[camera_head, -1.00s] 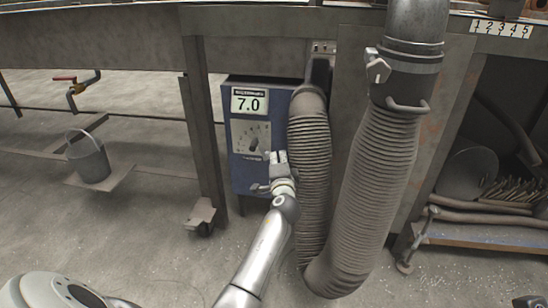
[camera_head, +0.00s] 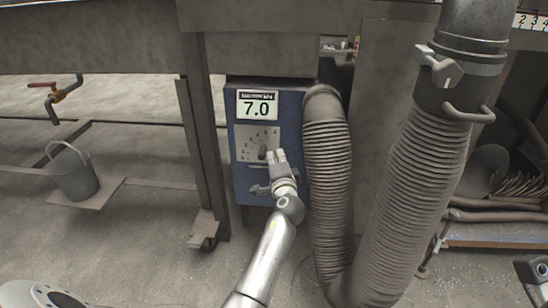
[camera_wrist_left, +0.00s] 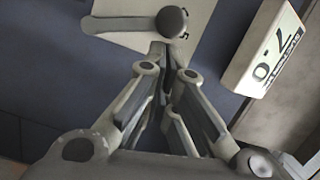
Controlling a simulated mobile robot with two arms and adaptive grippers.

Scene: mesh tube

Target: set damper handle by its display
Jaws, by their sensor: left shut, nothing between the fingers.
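The blue box (camera_head: 292,139) stands below the bench, with a white display (camera_head: 258,105) reading 7.0. Under it is a pale dial plate (camera_head: 246,143) with a dark knob (camera_head: 262,153). In the left wrist view the knob (camera_wrist_left: 172,21) sits just beyond the fingertips; I cannot tell whether they touch it. My left gripper (camera_head: 277,155) is shut and empty in front of the dial's lower right. The fingers also show in the wrist view (camera_wrist_left: 170,62). A pale lever handle (camera_head: 445,72) sits on the dark pipe collar at upper right.
A ribbed grey hose (camera_head: 328,170) hangs close to the right of the box, and a thicker one (camera_head: 415,195) runs from the pipe. A metal leg (camera_head: 203,150) stands left of the box. A bucket (camera_head: 75,172) is at far left.

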